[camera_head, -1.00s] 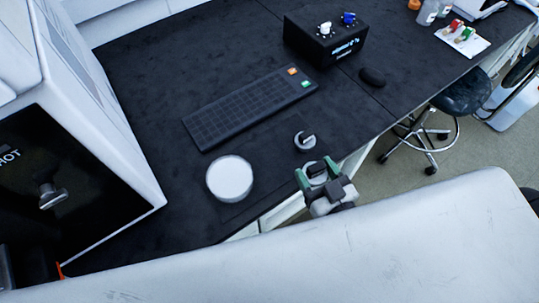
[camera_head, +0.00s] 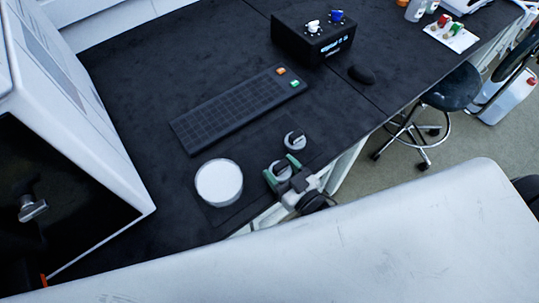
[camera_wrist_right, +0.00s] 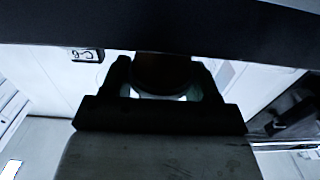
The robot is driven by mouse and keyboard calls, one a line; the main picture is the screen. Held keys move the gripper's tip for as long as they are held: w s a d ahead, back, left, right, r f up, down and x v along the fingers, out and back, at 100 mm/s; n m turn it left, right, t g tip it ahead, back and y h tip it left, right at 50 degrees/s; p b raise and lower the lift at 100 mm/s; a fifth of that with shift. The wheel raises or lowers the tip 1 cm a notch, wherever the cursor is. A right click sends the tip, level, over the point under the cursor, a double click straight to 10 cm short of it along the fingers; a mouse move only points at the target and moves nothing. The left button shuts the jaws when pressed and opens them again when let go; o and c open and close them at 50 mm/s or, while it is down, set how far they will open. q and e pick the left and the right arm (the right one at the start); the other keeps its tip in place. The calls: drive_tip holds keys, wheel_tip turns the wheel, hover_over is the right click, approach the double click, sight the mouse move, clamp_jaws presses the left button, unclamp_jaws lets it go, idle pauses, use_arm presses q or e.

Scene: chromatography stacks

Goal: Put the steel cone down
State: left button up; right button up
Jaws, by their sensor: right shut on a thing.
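My right gripper (camera_head: 281,171) is over the front edge of the dark bench, with its green-tipped fingers shut on a small round grey steel piece, the steel cone (camera_head: 281,173). The fingers hide part of it, and I cannot tell whether it touches the surface. In the right wrist view, a dark rounded shape, apparently the cone (camera_wrist_right: 163,75), sits between the fingers (camera_wrist_right: 165,88). A similar round steel piece with a dark top (camera_head: 295,141) stands just behind, on a dark mat. My left gripper is not in view.
A white round dish (camera_head: 219,183) stands left of the gripper. A black keypad (camera_head: 238,110) lies behind, with a black box with knobs (camera_head: 313,40) and a mouse (camera_head: 362,75) farther back. A large white instrument (camera_head: 75,130) stands at the left.

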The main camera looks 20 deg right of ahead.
sight(274, 163)
drive_tip(key=x, duration=0.4)
drive_tip(key=shift+w+a+r, duration=0.1)
drive_tip(key=shift+w, duration=0.2)
drive_tip(key=shift+f+p, duration=0.35)
drive_tip(key=shift+f, duration=0.05)
drive_tip(key=shift+s, duration=0.1)
drive_tip(key=o, duration=1)
drive_tip(key=shift+f, duration=0.15)
drive_tip(key=b+v, duration=0.1)
drive_tip(key=v, duration=1.1)
